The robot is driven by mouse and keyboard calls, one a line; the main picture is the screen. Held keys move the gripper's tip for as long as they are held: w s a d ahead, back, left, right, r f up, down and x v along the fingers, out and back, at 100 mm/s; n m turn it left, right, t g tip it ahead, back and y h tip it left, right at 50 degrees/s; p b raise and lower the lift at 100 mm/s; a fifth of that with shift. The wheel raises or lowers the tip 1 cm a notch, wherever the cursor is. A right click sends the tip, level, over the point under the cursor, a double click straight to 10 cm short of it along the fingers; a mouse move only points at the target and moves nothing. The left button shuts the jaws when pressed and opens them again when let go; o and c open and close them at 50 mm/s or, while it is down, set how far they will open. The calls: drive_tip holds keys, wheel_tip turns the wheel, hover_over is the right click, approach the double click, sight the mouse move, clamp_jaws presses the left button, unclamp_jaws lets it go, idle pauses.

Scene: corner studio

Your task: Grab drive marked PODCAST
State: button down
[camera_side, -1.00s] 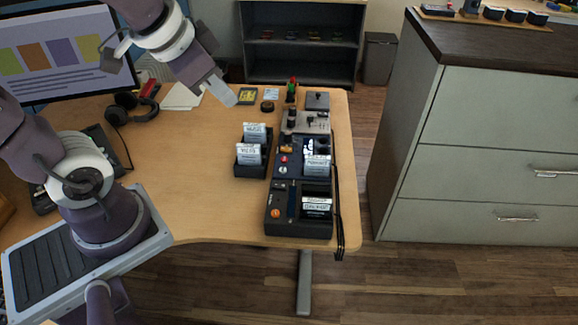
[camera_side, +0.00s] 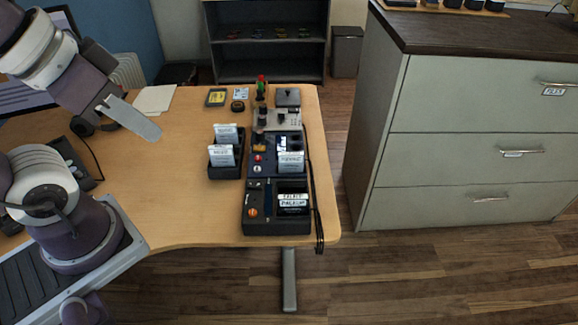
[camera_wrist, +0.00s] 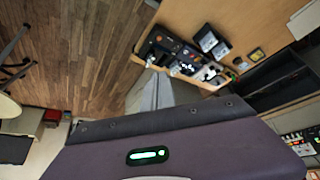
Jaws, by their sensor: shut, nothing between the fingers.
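White-labelled drives stand upright in the black docks on the desk. One drive (camera_side: 291,162) is in the middle dock (camera_side: 262,168), and two labelled ones (camera_side: 293,203) sit in the front dock (camera_side: 275,226). Two more, a rear one (camera_side: 227,133) and a front one (camera_side: 221,156), stand in a small black rack (camera_side: 213,173) to the left. The lettering is too small to tell surely which is marked PODCAST. My gripper (camera_side: 150,130) is shut and empty, raised above the desk left of the rack. In the wrist view my gripper (camera_wrist: 157,92) points toward the desk edge.
A mixer-like device (camera_side: 280,118) and a small red-and-green object (camera_side: 261,84) stand behind the docks. Cables (camera_side: 316,205) hang over the right desk edge. A drawer cabinet (camera_side: 460,150) stands right of the desk.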

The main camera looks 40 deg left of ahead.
drive_tip(key=c, duration=1.3)
unclamp_jaws()
drive_tip(key=shift+c, duration=0.2)
